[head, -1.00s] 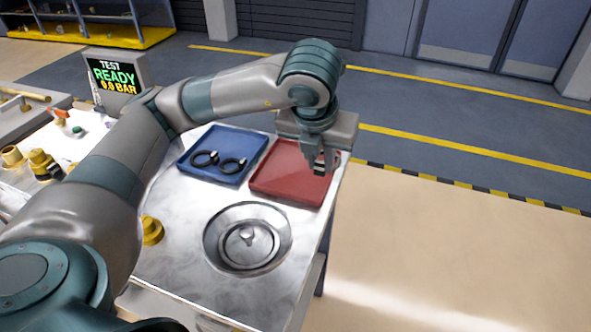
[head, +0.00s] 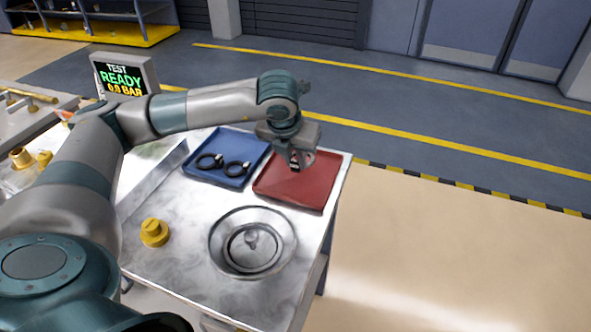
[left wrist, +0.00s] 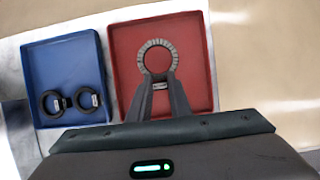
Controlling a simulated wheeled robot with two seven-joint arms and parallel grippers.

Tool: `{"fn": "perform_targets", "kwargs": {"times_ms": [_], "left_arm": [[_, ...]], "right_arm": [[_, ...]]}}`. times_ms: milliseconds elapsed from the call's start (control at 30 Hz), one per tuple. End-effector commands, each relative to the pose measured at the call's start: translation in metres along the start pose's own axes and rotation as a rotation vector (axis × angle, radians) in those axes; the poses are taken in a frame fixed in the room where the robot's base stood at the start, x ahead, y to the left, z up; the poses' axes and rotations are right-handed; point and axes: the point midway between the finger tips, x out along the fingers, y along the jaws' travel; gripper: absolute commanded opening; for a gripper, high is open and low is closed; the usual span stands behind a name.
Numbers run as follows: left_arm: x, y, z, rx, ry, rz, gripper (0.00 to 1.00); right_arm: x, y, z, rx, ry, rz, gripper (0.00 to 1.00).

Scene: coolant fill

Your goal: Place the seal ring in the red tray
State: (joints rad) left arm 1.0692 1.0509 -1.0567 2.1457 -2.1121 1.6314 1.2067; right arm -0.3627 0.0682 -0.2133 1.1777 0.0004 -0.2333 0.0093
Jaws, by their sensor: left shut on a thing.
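The seal ring is a grey ribbed ring (left wrist: 158,56), clear in the left wrist view, where it appears over the red tray. My left gripper (left wrist: 158,83) is shut on the near edge of the ring. In the head view the left gripper (head: 297,164) hangs over the back left part of the red tray (head: 300,195), and the ring is mostly hidden there. The red tray also shows in the left wrist view (left wrist: 195,90). I cannot tell whether the ring touches the tray floor. My right gripper is not in view.
A blue tray (head: 232,180) with two black ring-shaped clamps (head: 209,162) stands to the left of the red tray. A round metal basin (head: 225,262) and a yellow cap (head: 154,233) are nearer on the metal table. A display (head: 122,78) reads TEST READY.

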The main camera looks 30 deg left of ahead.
Motion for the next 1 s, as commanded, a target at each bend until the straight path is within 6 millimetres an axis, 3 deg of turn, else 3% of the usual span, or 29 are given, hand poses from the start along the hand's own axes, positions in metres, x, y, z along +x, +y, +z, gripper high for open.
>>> {"fn": "perform_targets", "kwargs": {"times_ms": [233,600,933,967,1000], "left_arm": [[0.003,0.000,-0.002,0.000,0.002,0.001,0.00],[0.036,0.000,-0.015,-0.001,0.000,0.001,0.00],[0.038,0.000,-0.016,0.000,0.000,0.000,0.00],[0.038,0.000,-0.016,0.000,0.000,0.000,0.20],[0.037,0.000,-0.016,0.000,0.000,0.000,0.30]], "right_arm": [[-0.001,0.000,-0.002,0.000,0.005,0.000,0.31],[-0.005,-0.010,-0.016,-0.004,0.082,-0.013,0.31],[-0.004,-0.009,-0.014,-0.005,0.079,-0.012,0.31],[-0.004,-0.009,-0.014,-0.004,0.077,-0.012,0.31],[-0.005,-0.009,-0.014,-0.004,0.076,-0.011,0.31]]}}
